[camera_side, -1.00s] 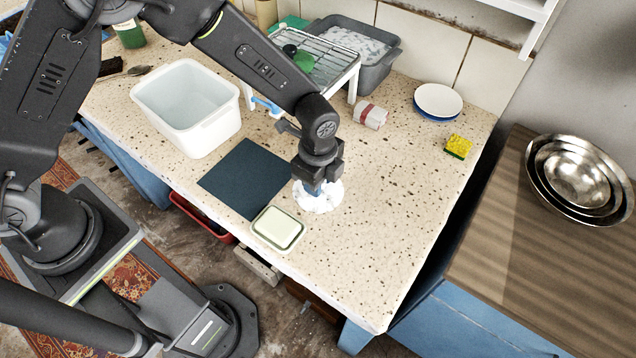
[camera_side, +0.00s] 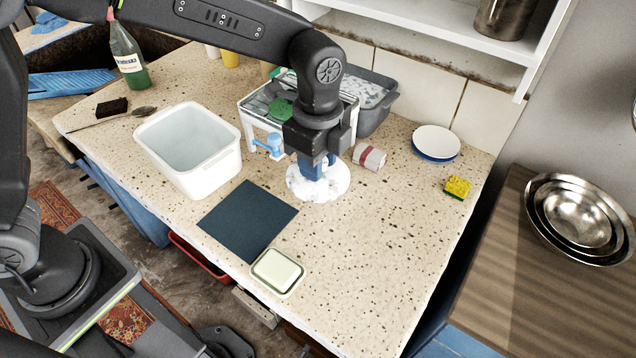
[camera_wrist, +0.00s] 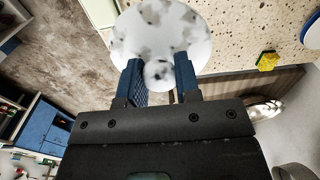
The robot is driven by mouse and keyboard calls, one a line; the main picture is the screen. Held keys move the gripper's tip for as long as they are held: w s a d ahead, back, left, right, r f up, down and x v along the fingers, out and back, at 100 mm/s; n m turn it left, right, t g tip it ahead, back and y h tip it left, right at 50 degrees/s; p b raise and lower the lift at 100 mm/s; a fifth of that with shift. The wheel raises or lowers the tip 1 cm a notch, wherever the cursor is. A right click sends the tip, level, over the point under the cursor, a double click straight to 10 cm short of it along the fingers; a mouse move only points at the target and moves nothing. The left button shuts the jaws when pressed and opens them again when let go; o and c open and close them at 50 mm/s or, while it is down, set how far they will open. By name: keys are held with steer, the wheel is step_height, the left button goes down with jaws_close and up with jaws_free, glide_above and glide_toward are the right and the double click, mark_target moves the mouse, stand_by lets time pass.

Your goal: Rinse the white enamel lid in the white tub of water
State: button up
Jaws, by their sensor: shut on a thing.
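The white enamel lid (camera_side: 322,184) is a round white disc with grey smudges. It also shows in the wrist view (camera_wrist: 190,35). My gripper (camera_side: 318,168) is shut on the lid's knob, which sits between the two blue fingers in the wrist view (camera_wrist: 160,76). The lid hangs below my gripper, above the speckled counter. The white tub (camera_side: 198,172) stands to the left of the lid, with pale water in it.
A dark mat (camera_side: 248,220) and a dish with a pale block (camera_side: 277,271) lie in front. A wire rack (camera_side: 262,104), a grey basin (camera_side: 378,108), a rolled cloth (camera_side: 369,157), plates (camera_side: 436,142) and a yellow sponge (camera_side: 457,187) stand behind and right.

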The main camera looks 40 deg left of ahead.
step_height(320, 180, up, 3)
steer(key=shift+a+r, duration=0.1)
steer(key=shift+a, duration=0.05)
steer(key=w+a+n, duration=0.3)
steer(key=a+n, duration=0.1)
steer(key=a, duration=1.5)
steer(key=s+a+n, duration=0.2)
steer(key=a+n, duration=0.1)
steer(key=a, duration=0.6)
steer(key=s+a+n, duration=0.2)
steer(key=s+a, duration=0.1)
steer(key=a, duration=0.5)
steer(key=shift+w+d+f, duration=0.1)
steer(key=shift+w+f, duration=0.05)
steer(key=shift+f, duration=7.05)
steer(key=shift+r, duration=0.1)
step_height(320, 180, up, 7)
